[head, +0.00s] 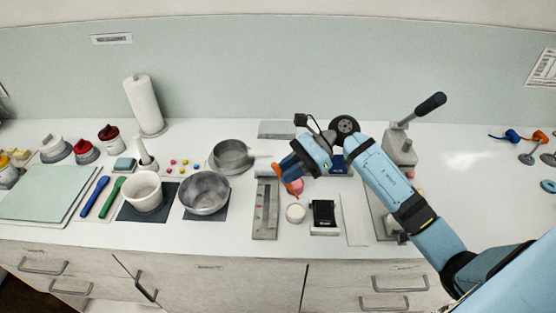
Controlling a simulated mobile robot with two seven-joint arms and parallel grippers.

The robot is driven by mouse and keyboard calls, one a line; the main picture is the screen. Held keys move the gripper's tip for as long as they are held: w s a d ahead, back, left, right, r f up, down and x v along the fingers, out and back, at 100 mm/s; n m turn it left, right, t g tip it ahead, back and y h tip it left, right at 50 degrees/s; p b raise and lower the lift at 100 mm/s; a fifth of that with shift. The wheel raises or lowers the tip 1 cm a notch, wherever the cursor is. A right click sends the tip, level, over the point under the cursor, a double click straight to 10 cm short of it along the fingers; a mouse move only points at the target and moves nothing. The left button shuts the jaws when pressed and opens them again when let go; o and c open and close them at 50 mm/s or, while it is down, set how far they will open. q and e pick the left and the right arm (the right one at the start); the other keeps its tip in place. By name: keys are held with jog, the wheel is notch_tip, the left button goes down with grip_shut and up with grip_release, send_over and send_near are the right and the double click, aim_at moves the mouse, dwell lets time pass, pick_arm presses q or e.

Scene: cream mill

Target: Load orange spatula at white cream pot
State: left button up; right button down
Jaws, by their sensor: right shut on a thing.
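The orange spatula (280,172) is in my right gripper (287,167), which is shut on it. A small white cream pot (295,213) stands on the counter just below the gripper in the picture. The spatula's lower end shows above and apart from the pot. A pink round shape (296,187) shows beside that end; I cannot tell whether it touches the spatula. My left gripper is out of view.
A black scale-like device (324,214) stands right of the pot, a grey ruled plate (265,222) left of it. A metal bowl (206,193), a white mortar (144,191), a blue spatula (94,196) and a green one (112,198) lie further left. A lever press (400,148) stands right.

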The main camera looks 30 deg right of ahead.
aim_at(288, 188)
jog(key=shift+d+f+t, duration=0.1)
jog(key=shift+f+t, duration=0.2)
jog(key=shift+f+b, duration=0.6)
jog(key=shift+f, duration=1.55)
jog(key=shift+f+b, duration=0.6)
jog(key=shift+b, duration=0.2)
jog(key=shift+r+p, duration=0.5)
jog(key=shift+r, duration=2.5)
